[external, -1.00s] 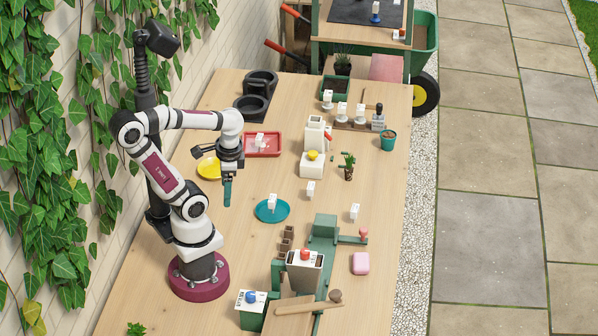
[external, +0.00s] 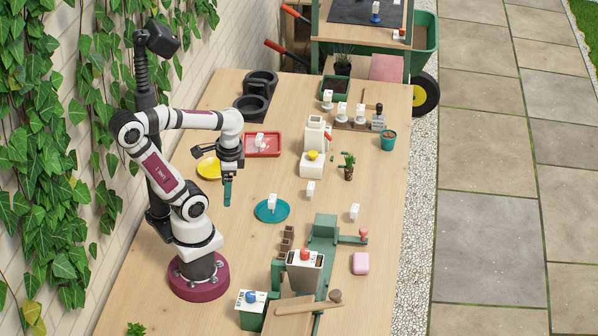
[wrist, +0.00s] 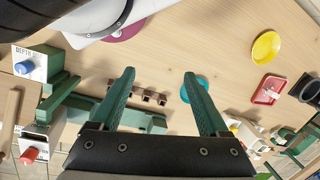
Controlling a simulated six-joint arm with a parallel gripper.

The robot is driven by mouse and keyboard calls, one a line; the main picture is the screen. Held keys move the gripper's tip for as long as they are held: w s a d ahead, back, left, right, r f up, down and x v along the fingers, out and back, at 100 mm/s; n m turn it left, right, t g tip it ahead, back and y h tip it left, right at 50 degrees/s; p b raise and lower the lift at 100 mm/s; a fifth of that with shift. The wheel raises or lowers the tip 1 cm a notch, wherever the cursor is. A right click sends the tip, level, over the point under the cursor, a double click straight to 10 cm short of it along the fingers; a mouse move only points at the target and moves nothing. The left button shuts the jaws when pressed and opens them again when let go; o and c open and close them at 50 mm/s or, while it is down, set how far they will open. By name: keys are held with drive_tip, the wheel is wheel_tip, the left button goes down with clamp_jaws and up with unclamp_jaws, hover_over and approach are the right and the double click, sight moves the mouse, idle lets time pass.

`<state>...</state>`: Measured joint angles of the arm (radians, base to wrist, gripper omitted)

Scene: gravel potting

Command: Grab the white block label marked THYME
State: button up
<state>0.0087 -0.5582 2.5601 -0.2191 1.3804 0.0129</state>
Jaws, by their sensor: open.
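Several small white block labels stand about the table in the external view: one on the teal plate (external: 259,215), one on the red tray (external: 274,152), and two on bare wood, a nearer-middle label (external: 311,189) and a right-hand label (external: 354,211). More stand in the rack at the back. Their lettering is too small to read, so I cannot tell which is THYME. My gripper (external: 228,192) is open and empty, pointing down above the table left of the teal plate. In the wrist view its fingers (wrist: 159,75) are apart, and the right finger partly hides the teal plate (wrist: 206,84).
A yellow plate (external: 209,168) lies behind my gripper. Green stations (external: 323,229) and small brown pots (external: 287,237) occupy the front. Wood is clear around the middle labels.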

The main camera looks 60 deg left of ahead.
idle(0.3)
drive_tip(key=shift+o, duration=0.6)
drive_tip(key=shift+r, duration=0.1)
